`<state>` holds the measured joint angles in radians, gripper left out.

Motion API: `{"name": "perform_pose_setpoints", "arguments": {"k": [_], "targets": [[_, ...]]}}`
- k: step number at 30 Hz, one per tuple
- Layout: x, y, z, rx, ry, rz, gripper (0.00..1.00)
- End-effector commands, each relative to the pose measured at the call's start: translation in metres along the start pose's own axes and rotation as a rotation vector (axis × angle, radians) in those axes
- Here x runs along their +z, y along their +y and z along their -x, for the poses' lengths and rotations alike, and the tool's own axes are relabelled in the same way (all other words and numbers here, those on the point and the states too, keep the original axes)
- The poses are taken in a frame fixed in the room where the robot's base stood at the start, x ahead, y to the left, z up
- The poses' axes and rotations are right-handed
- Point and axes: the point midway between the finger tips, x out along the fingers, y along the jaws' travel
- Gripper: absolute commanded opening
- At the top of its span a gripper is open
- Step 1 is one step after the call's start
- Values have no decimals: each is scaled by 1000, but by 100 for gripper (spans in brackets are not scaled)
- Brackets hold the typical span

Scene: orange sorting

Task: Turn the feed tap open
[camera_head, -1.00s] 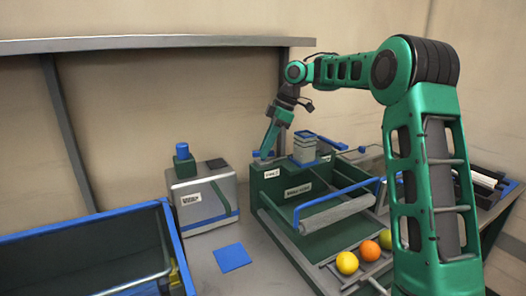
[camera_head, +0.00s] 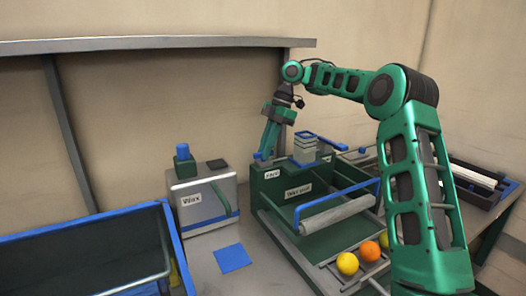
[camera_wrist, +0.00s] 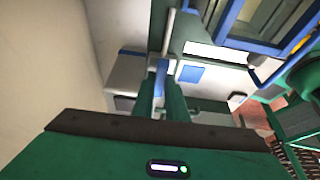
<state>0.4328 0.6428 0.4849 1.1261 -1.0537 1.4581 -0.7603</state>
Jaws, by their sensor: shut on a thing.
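The feed tap (camera_head: 257,156) is a small blue handle at the back left corner of the green machine (camera_head: 264,192), above a small white label. My gripper (camera_head: 264,152) points down at this corner and is shut on the tap. In the wrist view, the blue handle (camera_wrist: 160,80) shows between the green fingers of my gripper (camera_wrist: 160,98). The fingers hide part of the tap, and its exact turn angle is hard to tell.
A grey box labelled Wax (camera_head: 196,207) with a blue knob stands left of the machine. A blue-rimmed bin (camera_head: 70,232) is at the front left. A blue square (camera_head: 232,257) lies on the table. A roller (camera_head: 338,214) and several fruits, including an orange (camera_head: 370,251), are at the machine's front.

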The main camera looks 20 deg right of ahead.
Motion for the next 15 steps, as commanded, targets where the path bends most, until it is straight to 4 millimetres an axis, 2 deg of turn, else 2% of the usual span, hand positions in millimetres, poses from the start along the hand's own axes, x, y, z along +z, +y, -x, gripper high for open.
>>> {"name": "perform_pose_setpoints", "arguments": {"k": [5, 6, 8, 9, 15], "targets": [[0, 2, 3, 11, 0, -1, 0], [0, 2, 3, 11, 0, -1, 15], [0, 2, 3, 10, 0, -1, 29], [0, 2, 3, 9, 0, -1, 31], [0, 1, 2, 6, 0, -1, 31]]}}
